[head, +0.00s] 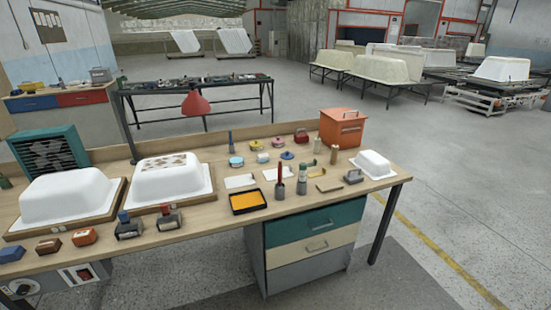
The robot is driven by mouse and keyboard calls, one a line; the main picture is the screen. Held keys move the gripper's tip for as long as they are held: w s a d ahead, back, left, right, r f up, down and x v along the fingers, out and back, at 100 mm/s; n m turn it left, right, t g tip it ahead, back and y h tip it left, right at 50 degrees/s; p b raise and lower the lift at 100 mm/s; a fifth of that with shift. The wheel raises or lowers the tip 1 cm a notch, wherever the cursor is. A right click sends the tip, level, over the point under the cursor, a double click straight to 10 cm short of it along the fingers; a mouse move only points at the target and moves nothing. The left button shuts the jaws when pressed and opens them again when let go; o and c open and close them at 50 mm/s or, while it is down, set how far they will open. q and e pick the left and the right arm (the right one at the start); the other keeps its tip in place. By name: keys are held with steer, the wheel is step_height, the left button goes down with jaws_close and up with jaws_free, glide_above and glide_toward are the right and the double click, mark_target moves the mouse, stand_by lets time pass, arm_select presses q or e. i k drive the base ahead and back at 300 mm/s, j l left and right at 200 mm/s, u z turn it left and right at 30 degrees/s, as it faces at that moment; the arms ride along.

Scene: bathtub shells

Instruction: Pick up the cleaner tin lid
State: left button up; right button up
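A group of small round tins or lids stands at the back of the wooden workbench (222,224) in the head view. They include a light blue one (236,161), a yellow one (256,145), a pink one (278,143), a whitish one (262,157) and a dark blue one (287,155). They are too small to tell which is the cleaner tin lid, or whether each is a whole tin or a loose lid. Neither of my grippers shows in this view.
White tub shells (168,178) on wooden boards fill the bench's left side. An orange box (342,128) stands at the back right. An orange-filled tray (248,201), upright bottles (302,180) and several tools crowd the front and middle. Free floor lies to the right.

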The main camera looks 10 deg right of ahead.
mark_target(287, 155)
steer(key=i+l+u, duration=0.4)
steer(key=i+l, duration=0.85)
steer(key=i, duration=0.15)
